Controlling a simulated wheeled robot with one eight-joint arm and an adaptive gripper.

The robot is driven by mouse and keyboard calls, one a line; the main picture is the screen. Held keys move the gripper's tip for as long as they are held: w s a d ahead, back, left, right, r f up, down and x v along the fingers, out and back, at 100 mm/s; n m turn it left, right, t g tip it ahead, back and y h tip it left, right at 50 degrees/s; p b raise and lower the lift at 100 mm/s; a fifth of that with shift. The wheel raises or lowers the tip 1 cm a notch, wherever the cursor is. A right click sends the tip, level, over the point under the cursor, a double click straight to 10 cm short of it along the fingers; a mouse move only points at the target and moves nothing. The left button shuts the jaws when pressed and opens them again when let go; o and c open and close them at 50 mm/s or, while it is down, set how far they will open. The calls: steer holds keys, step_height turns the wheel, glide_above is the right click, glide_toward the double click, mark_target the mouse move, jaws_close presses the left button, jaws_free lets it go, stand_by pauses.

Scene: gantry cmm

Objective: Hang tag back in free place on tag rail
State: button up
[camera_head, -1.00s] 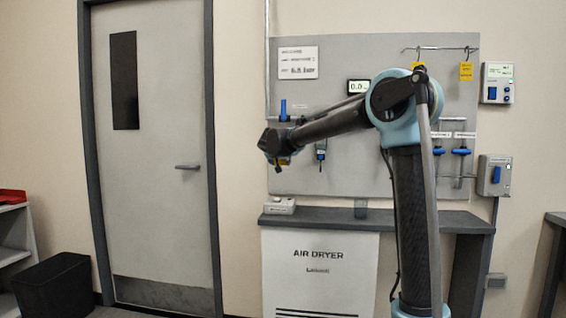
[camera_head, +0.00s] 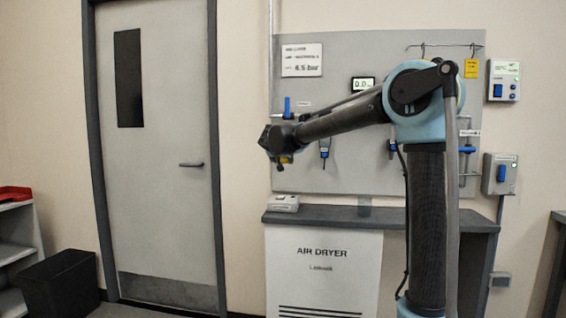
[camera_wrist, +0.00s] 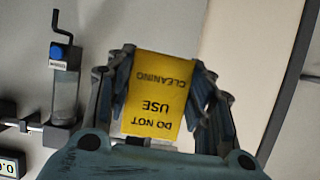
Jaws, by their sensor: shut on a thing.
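A yellow tag (camera_wrist: 155,95) reading "DO NOT USE CLEANING" is between the fingers of my gripper (camera_wrist: 165,88), which is shut on it. The lettering is upside down in the wrist view. In the head view my gripper end (camera_head: 278,147) is in front of the left part of the grey panel, with a bit of yellow at it. The tag rail (camera_head: 445,46) is at the panel's upper right, far from my gripper. Another yellow tag (camera_head: 471,68) hangs at its right end. A hook (camera_head: 422,50) shows further left; what hangs below it is hidden by my arm.
The grey panel (camera_head: 345,180) carries blue-handled valves (camera_head: 287,107) and a display (camera_head: 363,85). Below stands the air dryer (camera_head: 320,270) beneath a dark shelf (camera_head: 340,218). Control boxes (camera_head: 503,82) are right of the panel. A door (camera_head: 155,220) is at left.

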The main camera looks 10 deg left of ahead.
steer(key=shift+r, duration=0.15)
steer(key=shift+r, duration=1.15)
steer(key=shift+s, duration=0.1)
steer(key=s, duration=0.9)
steer(key=shift+s, duration=0.4)
stand_by(0.4)
